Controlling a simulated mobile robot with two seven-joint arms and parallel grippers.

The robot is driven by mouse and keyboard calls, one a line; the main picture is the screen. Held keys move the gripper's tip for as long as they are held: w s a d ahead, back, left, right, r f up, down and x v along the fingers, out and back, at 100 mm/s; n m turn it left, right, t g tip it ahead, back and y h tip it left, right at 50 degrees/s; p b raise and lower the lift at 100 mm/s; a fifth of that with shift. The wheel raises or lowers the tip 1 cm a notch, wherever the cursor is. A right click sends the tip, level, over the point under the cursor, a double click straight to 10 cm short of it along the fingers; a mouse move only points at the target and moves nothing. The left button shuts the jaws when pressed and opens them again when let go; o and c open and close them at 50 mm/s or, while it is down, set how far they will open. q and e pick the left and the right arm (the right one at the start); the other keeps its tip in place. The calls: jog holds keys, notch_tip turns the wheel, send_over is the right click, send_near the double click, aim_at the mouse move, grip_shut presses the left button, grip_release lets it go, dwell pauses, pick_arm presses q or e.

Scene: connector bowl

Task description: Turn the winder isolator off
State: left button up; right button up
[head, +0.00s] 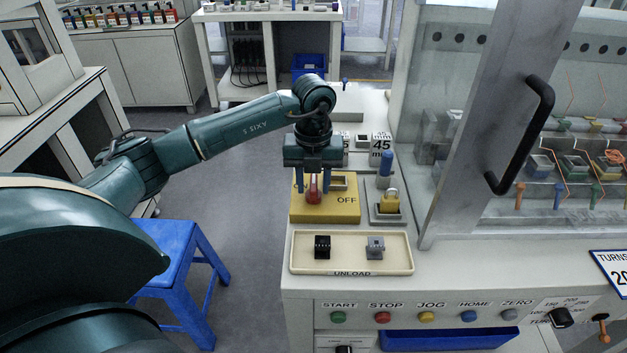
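The winder isolator is a yellow plate (340,211) with a red knob (313,190) and the word OFF at its right. It sits on the white bench behind the UNLOAD tray. My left gripper (313,187) points down over the plate, with its two blue fingers on either side of the red knob. The fingers stand apart, and gaps seem to show between them and the knob. The gripper hides the plate's back left part and the knob's upper end. My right gripper is not in view.
The cream UNLOAD tray (350,267) holds a black connector (322,247) and a grey connector (375,247). A yellow padlock (389,201) and a blue-topped post stand right of the isolator. A machine door with a black handle (524,135) rises at right. A blue stool (181,258) stands left.

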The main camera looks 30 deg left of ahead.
pick_arm(q)
jog(key=shift+c, duration=0.3)
grip_shut()
